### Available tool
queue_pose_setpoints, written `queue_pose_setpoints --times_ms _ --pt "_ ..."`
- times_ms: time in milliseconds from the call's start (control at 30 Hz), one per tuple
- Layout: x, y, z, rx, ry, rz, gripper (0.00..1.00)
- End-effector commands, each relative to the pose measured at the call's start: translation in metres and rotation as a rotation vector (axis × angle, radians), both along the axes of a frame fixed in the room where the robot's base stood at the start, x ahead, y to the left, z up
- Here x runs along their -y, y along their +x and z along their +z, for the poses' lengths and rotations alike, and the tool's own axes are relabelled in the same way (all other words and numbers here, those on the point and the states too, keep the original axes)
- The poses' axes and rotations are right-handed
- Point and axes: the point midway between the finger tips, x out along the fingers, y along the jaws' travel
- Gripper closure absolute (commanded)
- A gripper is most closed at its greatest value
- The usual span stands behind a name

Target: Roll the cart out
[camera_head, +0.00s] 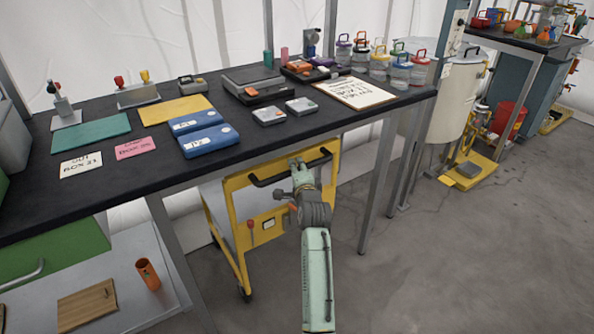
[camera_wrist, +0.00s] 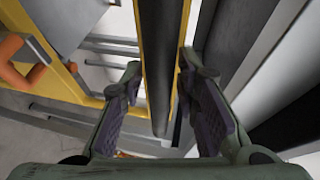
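The cart (camera_head: 258,216) has a yellow frame and stands under the dark-topped workbench. A black handle bar (camera_head: 266,181) runs across its upper front, and a wheel shows at its lower left. My gripper (camera_head: 297,165) is at this handle, near its middle. In the wrist view my gripper (camera_wrist: 160,88) has its two fingers apart, one on each side of the dark handle bar (camera_wrist: 160,65). A gap shows between the left finger and the bar; contact on the right cannot be told. My arm hides part of the cart's right side.
The workbench (camera_head: 100,190) carries blue cases (camera_head: 208,141), small devices, cards and lidded jars. Its metal leg (camera_head: 378,185) stands right of the cart. A white drum (camera_head: 458,95) stands farther right. The concrete floor (camera_head: 460,260) in front and right is clear.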

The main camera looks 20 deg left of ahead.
Motion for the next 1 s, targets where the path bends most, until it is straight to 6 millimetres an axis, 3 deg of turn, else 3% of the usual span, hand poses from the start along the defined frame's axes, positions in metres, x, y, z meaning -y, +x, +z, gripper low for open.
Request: queue_pose_setpoints --times_ms 400,1000 --pt "0.0002 -0.0001 -0.0002 0.000 0.000 0.000 1.00" --pt "0.0010 0.0002 -0.0005 -0.001 0.000 0.000 1.00"
